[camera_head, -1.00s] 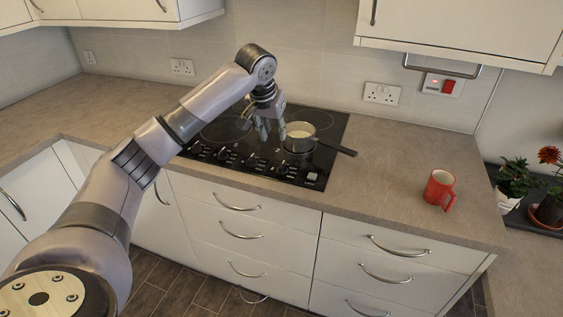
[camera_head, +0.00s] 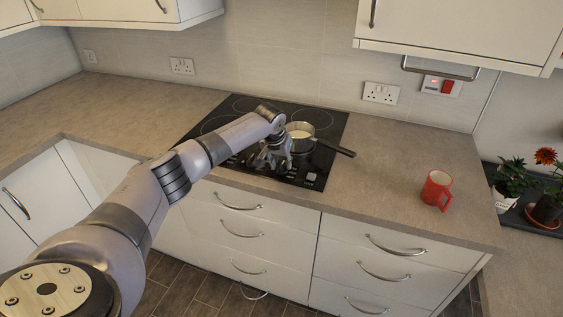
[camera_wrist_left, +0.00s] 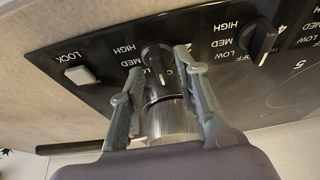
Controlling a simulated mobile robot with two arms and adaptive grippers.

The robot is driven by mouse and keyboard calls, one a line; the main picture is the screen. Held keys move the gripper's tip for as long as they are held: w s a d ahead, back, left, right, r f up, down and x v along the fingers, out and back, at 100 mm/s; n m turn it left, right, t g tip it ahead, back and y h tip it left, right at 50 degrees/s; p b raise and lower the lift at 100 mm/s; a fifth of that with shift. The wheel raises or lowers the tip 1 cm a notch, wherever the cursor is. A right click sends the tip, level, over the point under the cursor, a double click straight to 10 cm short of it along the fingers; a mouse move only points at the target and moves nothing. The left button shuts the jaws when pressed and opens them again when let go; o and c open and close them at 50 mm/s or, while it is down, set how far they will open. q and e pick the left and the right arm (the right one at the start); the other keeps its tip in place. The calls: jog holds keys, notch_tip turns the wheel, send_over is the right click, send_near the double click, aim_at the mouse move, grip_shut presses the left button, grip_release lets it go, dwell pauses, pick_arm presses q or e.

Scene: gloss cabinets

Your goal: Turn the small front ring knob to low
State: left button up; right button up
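The black hob (camera_head: 240,105) is set in the counter, with a row of knobs along its front. My left gripper (camera_head: 277,166) is over the right part of that row and hides knobs there. In the left wrist view a black knob (camera_wrist_left: 157,57) lies between the fingertips of my open gripper (camera_wrist_left: 160,66). Another black knob (camera_wrist_left: 259,40) stands to the right with HIGH, MED, LOW and OFF labels. My right gripper is not in view.
A white LOCK button (camera_wrist_left: 80,75) is left of the knob. A red mug (camera_head: 436,189) stands on the clear counter at right, near potted plants (camera_head: 512,178).

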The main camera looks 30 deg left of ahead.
pick_arm(q)
jog(key=shift+w+f, duration=0.1)
jog(key=shift+f, duration=0.25)
grip_shut()
dwell(0.4)
